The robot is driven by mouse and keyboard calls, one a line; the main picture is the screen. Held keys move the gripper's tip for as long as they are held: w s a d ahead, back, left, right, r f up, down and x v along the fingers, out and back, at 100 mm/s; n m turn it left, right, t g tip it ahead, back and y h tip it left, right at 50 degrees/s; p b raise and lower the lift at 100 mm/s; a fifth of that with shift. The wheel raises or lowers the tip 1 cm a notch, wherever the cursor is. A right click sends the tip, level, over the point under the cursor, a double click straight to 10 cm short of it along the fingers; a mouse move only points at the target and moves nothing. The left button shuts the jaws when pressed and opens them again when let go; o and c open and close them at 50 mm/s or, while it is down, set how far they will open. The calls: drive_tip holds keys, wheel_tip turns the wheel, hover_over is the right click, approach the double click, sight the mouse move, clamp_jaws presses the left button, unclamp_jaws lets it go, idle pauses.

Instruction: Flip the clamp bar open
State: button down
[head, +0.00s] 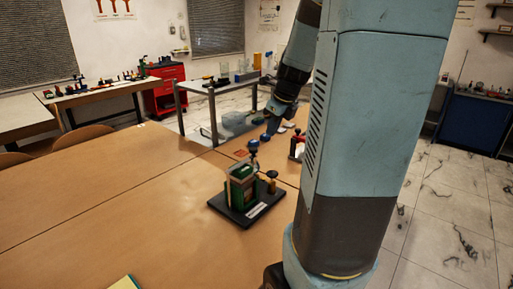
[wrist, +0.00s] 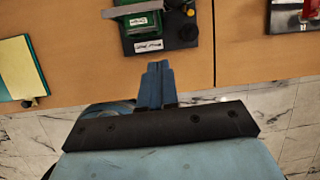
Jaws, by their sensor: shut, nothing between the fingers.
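The gauge rig has a green block (head: 241,190) on a dark base plate (head: 236,214), with a black knob (head: 271,174) beside the block. In the wrist view the green block (wrist: 140,22) is at the top edge, partly cut off. A grey bar (wrist: 127,10), seemingly the clamp bar, lies across it. My gripper (wrist: 158,68) is shut and empty, apart from the rig. It is small in the head view (head: 265,136), beyond the rig.
A red and dark device (wrist: 293,15) stands on the right. Bare wooden tabletop (head: 110,210) spreads left of the rig. My arm hides much of the right side in the head view.

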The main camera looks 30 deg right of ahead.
drive_tip(key=shift+w+d+f+m, duration=0.2)
drive_tip(key=shift+d+f+m, duration=0.1)
drive_tip(key=shift+d+m, duration=0.3)
drive_tip(key=shift+w+d+f+m, duration=0.25)
drive_tip(key=shift+d+m, duration=0.2)
drive_tip(key=shift+m, duration=0.15)
drive_tip(key=w+a+f, duration=0.1)
drive_tip(key=w+f, duration=0.6)
drive_tip(key=f, duration=0.2)
drive_tip(key=shift+a+f, duration=0.25)
drive_tip(key=shift+f, duration=0.05)
drive_tip(key=shift+w, duration=0.1)
